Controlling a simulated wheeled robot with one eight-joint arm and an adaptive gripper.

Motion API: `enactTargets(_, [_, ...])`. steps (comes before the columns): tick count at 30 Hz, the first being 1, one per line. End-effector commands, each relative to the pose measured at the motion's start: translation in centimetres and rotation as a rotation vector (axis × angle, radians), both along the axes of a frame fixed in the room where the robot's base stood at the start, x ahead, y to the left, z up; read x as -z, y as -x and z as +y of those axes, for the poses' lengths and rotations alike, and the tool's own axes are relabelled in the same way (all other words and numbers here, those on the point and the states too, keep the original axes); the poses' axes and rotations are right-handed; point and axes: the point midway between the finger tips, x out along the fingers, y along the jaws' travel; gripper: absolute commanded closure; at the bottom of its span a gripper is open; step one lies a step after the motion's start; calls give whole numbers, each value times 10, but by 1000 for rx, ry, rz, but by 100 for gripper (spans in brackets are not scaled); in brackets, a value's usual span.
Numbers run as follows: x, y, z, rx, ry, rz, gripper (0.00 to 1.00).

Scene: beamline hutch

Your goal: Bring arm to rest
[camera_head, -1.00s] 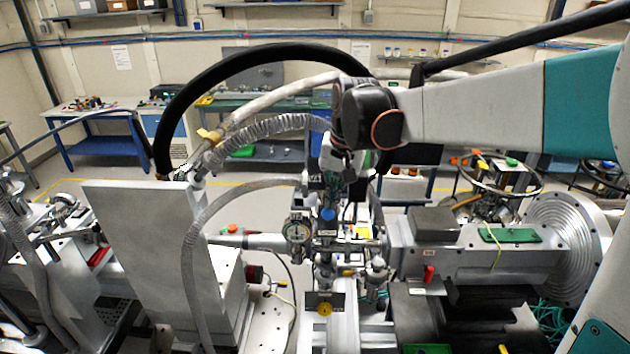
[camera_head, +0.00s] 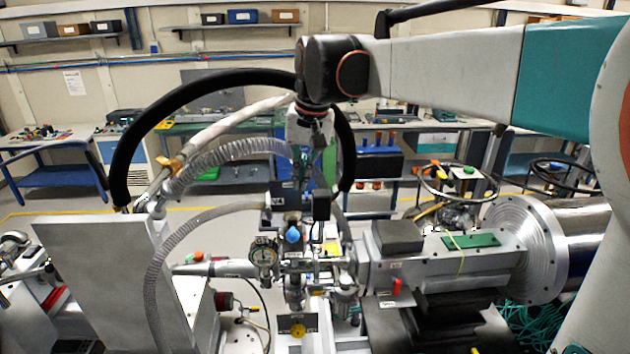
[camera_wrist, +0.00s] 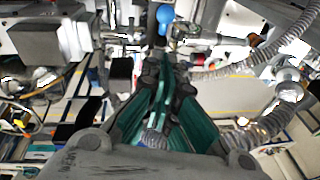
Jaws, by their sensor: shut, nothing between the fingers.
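My arm reaches in from the right in the head view, and its wrist bends down over the middle of the beamline instrument. My gripper (camera_wrist: 163,72) shows in the wrist view with its teal fingers drawn together and nothing between them. In the head view it hangs above the instrument's blue knob (camera_head: 293,234), partly lost against the clutter behind. The same blue knob shows beyond the fingertips in the wrist view (camera_wrist: 165,13). I cannot tell the exact gap between fingertips and instrument.
A ribbed hose (camera_head: 232,152) and a thick black hose (camera_head: 135,130) arch close left of my gripper. A grey upright panel (camera_head: 95,285) stands at the left. A round metal flange (camera_head: 505,245) is at the right. Benches line the back wall; open floor lies before them.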

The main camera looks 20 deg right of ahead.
Motion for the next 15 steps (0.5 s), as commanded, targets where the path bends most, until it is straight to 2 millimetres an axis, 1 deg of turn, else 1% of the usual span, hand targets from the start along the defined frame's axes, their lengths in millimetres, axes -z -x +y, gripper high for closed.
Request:
enactTargets(1, [-7,7,1,-1,0,0,100])
enactTargets(4, [-18,12,0,-1,0,0,100])
enactTargets(7, [-25,15,0,-1,0,0,100])
enactTargets(9, [-25,17,0,-3,1,-2,100])
enactTargets(11, [-19,20,1,-8,3,-8,100])
enactTargets(14, [3,31,3,-24,12,-27,100])
enactTargets(15, [16,37,4,-34,17,-36,100])
